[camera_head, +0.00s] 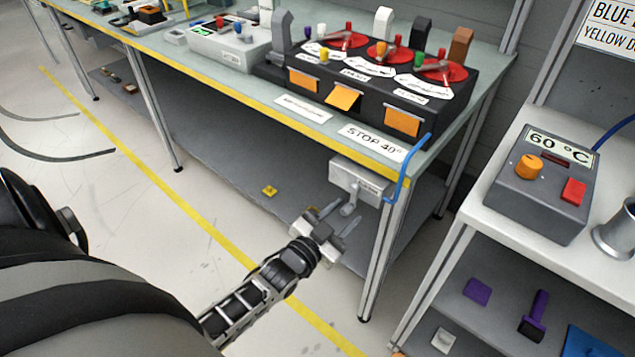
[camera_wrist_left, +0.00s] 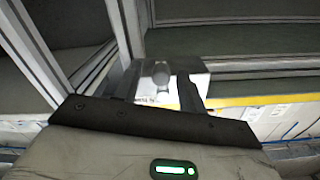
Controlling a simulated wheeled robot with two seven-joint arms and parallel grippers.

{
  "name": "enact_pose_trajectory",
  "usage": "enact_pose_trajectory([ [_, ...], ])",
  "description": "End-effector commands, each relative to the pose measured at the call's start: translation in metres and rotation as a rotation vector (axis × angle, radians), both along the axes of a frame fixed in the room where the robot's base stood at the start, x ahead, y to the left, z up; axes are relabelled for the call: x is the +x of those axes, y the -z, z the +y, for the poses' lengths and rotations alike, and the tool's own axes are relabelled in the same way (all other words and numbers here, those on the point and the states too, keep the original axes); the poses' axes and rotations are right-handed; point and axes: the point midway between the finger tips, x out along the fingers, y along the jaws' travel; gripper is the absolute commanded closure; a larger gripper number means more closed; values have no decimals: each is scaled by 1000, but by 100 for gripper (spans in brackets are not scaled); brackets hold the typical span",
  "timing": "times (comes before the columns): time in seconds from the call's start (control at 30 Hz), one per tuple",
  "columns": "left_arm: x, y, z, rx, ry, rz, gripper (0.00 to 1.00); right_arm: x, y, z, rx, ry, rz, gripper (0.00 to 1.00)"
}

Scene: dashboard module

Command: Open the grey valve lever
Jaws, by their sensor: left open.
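The grey valve lever (camera_head: 349,207) hangs below a light grey box (camera_head: 362,181) fixed under the front corner of the workbench, with a blue hose at its right side. My left gripper (camera_head: 338,216) is open just in front of the lever, its fingers pointing up at the box. In the left wrist view the rounded lever (camera_wrist_left: 161,77) shows between the two fingers of the left gripper (camera_wrist_left: 160,90), with the box (camera_wrist_left: 183,70) behind it. I cannot tell whether a finger touches the lever. My right gripper is not in view.
The workbench (camera_head: 235,95) carries a black panel (camera_head: 350,100) with red dials and a white control box (camera_head: 228,45). A bench leg (camera_head: 380,255) stands right of the gripper. A shelf with a 60 °C box (camera_head: 540,180) stands at right. The floor at left is mostly clear.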

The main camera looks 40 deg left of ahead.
Motion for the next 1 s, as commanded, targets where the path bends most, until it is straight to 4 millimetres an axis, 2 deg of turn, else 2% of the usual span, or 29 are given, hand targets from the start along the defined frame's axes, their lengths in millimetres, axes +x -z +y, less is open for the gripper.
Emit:
enact_pose_trajectory([
  [0.4,-98,1,7,0,0,5,59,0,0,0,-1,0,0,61],
  [0.6,-132,1,10,-1,1,4,59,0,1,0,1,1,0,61],
  [0.77,-146,0,11,-1,0,2,59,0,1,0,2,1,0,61],
  [1.0,-148,0,11,-1,1,1,59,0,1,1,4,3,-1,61],
])
